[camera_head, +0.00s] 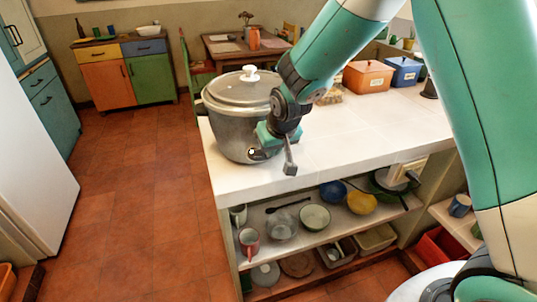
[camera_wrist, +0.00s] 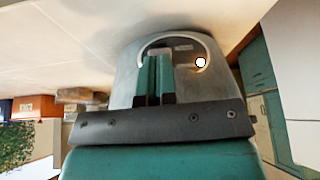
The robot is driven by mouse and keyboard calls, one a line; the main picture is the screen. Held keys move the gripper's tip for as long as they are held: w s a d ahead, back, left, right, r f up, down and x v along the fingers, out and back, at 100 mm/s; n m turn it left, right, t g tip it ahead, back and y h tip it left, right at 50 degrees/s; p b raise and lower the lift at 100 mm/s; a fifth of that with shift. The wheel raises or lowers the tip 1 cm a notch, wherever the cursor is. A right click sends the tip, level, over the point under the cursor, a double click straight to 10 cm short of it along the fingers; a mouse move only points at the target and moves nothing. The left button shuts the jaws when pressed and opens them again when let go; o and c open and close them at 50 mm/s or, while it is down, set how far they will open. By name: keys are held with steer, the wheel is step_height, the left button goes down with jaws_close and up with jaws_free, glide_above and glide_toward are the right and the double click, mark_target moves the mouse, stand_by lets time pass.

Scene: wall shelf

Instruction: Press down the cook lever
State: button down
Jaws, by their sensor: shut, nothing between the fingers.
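A grey metal cooker (camera_head: 226,124) with a domed lid and a white knob stands on the left end of the white counter. Its body fills the middle of the wrist view (camera_wrist: 122,82). A small round white light (camera_wrist: 200,62) with an orange glow shows on its front; it also shows low on the body in the head view (camera_head: 252,152). My gripper (camera_wrist: 156,60) is shut and empty, its teal fingers in front of the cooker's front panel, left of the light. I cannot tell whether they touch. The cook lever cannot be made out; the fingers cover part of the panel.
The white counter (camera_head: 345,145) is clear right of the cooker. An orange box (camera_head: 367,78) and a blue box (camera_head: 403,71) stand at the back. Shelves below hold several bowls and mugs. A plug and socket (camera_head: 408,172) are on the counter's front right.

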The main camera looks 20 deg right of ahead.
steer(key=shift+f+b, duration=0.85)
steer(key=shift+f, duration=0.2)
steer(key=shift+s+r, duration=0.1)
steer(key=s, duration=0.1)
steer(key=s+r, duration=0.1)
steer(key=shift+s+d+p, duration=0.1)
steer(key=shift+s+p, duration=0.25)
steer(key=shift+s, duration=0.05)
